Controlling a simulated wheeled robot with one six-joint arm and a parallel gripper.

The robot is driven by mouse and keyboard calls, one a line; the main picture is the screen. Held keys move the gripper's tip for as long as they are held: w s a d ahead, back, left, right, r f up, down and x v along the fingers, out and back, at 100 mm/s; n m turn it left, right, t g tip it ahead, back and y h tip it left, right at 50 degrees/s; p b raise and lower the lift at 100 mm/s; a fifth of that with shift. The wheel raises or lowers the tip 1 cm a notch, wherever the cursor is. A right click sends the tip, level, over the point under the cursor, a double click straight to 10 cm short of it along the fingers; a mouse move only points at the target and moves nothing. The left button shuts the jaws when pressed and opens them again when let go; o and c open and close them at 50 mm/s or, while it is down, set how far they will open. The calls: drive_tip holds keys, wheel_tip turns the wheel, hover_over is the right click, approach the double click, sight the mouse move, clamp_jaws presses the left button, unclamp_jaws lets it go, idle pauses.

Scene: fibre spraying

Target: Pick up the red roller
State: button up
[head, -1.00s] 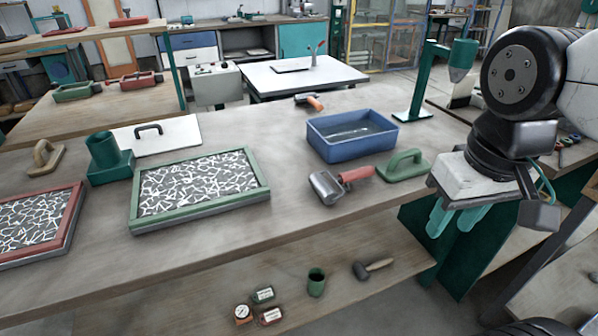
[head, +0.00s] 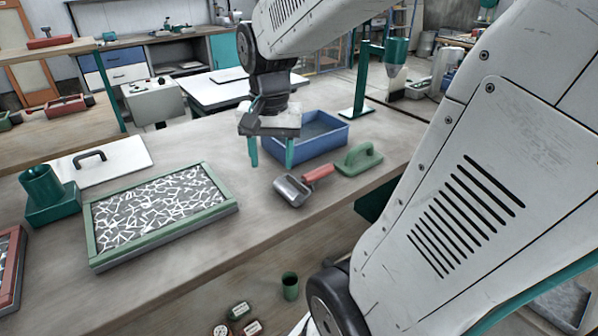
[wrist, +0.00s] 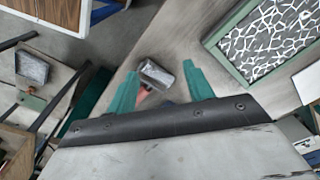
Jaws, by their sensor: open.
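The red roller, with a metal drum and a red handle (head: 318,174), lies on the workbench in front of the blue tray and left of a green-handled float. My gripper (head: 271,160) is open and empty, fingers pointing down, above the bench just up and left of the roller in the head view. In the wrist view, the roller's metal drum (wrist: 157,73) shows between the two teal fingers of my gripper (wrist: 158,75). Its red handle is partly hidden toward the gripper's dark edge there. The fingers appear apart from the roller.
The blue tray (head: 338,143) stands right behind the roller. The green float (head: 359,158) lies close on its right. A green-framed panel (head: 226,206) with white fibres lies to the left. A green stand (head: 357,112) rises at the bench's far right. Bench surface between panel and roller is clear.

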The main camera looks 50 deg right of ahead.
drive_tip(key=w+d+f+m, duration=0.2)
drive_tip(key=d+f+m, duration=0.3)
drive_tip(key=d, duration=0.4)
drive_tip(key=m, duration=0.5)
hover_over(316, 171)
wheel_tip(316, 171, down, 4)
drive_tip(key=shift+s+r+g, duration=0.1)
drive_tip(key=shift+r+g, duration=0.15)
drive_tip(key=shift+g, duration=0.05)
wheel_tip(316, 171, down, 8)
drive_tip(key=shift+r, duration=0.15)
drive_tip(key=shift+w, duration=0.2)
clamp_jaws()
